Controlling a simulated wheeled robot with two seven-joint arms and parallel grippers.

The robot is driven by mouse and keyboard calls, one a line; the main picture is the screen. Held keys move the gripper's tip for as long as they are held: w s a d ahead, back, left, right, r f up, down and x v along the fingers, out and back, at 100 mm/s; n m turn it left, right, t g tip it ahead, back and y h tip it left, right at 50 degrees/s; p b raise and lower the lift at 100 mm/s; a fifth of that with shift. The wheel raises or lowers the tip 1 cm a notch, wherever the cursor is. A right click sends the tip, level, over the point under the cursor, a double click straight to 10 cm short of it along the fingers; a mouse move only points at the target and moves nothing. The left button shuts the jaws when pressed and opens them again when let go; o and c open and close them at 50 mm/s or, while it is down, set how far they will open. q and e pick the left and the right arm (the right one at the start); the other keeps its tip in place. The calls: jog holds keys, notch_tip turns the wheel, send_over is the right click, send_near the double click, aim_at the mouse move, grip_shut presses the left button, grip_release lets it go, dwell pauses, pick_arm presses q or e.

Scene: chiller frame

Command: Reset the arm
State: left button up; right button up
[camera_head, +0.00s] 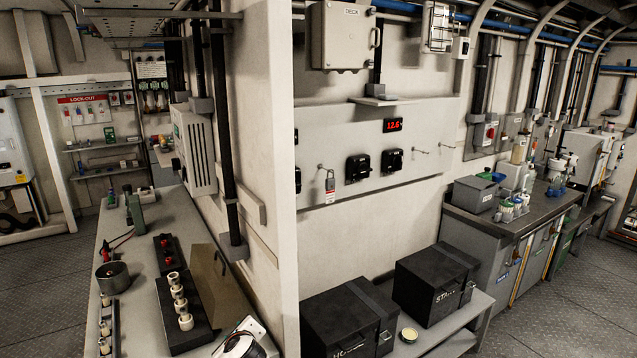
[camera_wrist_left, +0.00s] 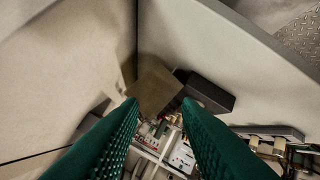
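My left gripper (camera_wrist_left: 160,102) shows in the left wrist view as two green, ribbed fingers. They are spread apart with a gap between them, and I see nothing gripped. A brownish square panel (camera_wrist_left: 154,88) shows just past the fingertips; whether it touches them I cannot tell. Neither gripper shows in the head view, and my right gripper is in no view.
A narrow bench on the left holds a black block with pale knobs (camera_head: 185,321), a metal pot (camera_head: 112,277) and a red-knobbed block (camera_head: 169,254). Two black boxes (camera_head: 349,322) (camera_head: 436,284) stand on a low shelf. Wall panels stand close to the gripper.

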pick_arm(q)
jog(key=s+d+f+n+g+h, duration=0.1)
jog(key=s+f+n, duration=0.25)
jog(key=s, duration=0.35)
jog(key=s+f+n+g+h, duration=0.1)
jog(key=s+f+n+g, duration=0.2)
jog(key=s, duration=0.5)
jog(key=s+d+f+n+h, duration=0.1)
jog(key=s+f+n, duration=0.2)
jog(key=s+n, duration=0.3)
jog(key=s+a+r+n+g+h, duration=0.15)
jog(key=s+n, duration=0.35)
jog(key=s, duration=0.6)
jog(key=s+a+r+n+g+h, duration=0.15)
jog(key=s+n, duration=0.35)
jog(key=s, duration=0.5)
notch_tip(320, 180, down, 28)
jog(key=s+g+y+b, duration=0.1)
jog(key=b, duration=0.1)
jog(key=s+a+f+g+b, duration=0.1)
jog(key=s+a+f+b, duration=0.1)
jog(key=s+f, duration=1.4)
jog(key=shift+s+a+f+g, duration=0.3)
jog(key=shift+a+f, duration=0.25)
jog(key=shift+f, duration=0.4)
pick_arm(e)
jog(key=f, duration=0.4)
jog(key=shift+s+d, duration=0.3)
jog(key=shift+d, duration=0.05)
